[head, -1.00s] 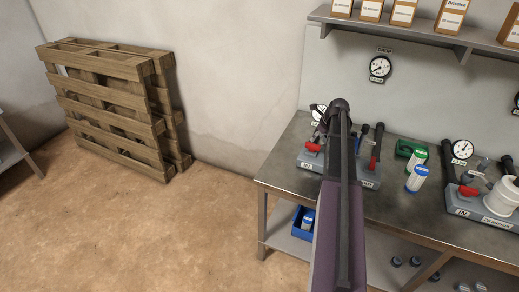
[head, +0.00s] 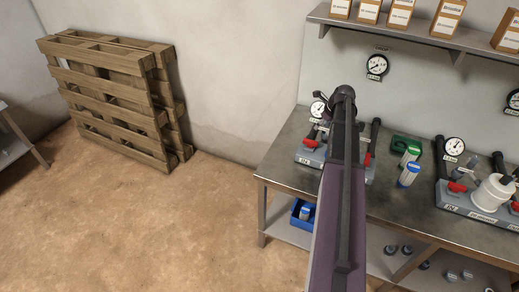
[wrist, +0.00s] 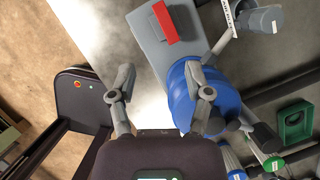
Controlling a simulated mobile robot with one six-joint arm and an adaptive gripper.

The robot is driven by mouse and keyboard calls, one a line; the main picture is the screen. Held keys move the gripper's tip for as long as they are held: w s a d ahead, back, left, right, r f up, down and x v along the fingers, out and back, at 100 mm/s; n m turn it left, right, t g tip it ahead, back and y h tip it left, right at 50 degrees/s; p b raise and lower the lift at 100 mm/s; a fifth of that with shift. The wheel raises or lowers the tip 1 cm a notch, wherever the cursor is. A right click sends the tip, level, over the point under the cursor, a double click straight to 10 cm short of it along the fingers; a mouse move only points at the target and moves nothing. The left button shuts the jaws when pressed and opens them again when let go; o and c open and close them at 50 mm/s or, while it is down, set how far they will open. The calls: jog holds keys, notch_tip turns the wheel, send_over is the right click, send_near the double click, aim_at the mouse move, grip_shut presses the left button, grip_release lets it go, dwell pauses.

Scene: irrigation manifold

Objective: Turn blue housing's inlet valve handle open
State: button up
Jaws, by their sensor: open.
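The blue housing (wrist: 190,95) is a round blue body on a grey manifold block (wrist: 150,38) in the wrist view. The red inlet valve handle (wrist: 162,20) sits on that block, ahead of my fingertips. In the head view the red handle (head: 310,143) shows at the left end of the block; my arm hides the blue housing there. My gripper (wrist: 164,86) is open and empty, its two fingers spread, short of the handle. The right finger overlaps the blue housing in the picture; I cannot tell whether they touch. My arm hides the gripper in the head view.
A green tray (head: 406,144) and filter cartridges (head: 409,174) stand right of the manifold. A second manifold with a white housing (head: 494,194) is farther right. Gauges and a shelf (head: 420,36) are on the wall. Floor left of the bench is clear, with pallets (head: 110,90) behind.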

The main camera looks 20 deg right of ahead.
jog(key=s+a+n+g, duration=0.1)
jog(key=a+n, duration=0.8)
jog(key=a, duration=0.5)
jog(key=s+a+f+n+g, duration=0.1)
jog(key=s+a+n, duration=0.1)
jog(key=a+n, duration=0.8)
jog(key=shift+s+a+n+g, duration=0.3)
jog(key=shift+a+g, duration=0.1)
jog(key=shift+a, duration=2.35)
jog(key=shift+f, duration=0.1)
jog(key=s+a+n+g+h, duration=0.1)
jog(key=s+a+n, duration=0.7)
jog(key=a+n, duration=0.5)
jog(key=shift+s+a, duration=0.35)
jog(key=shift+a, duration=0.25)
jog(key=shift+f, duration=0.1)
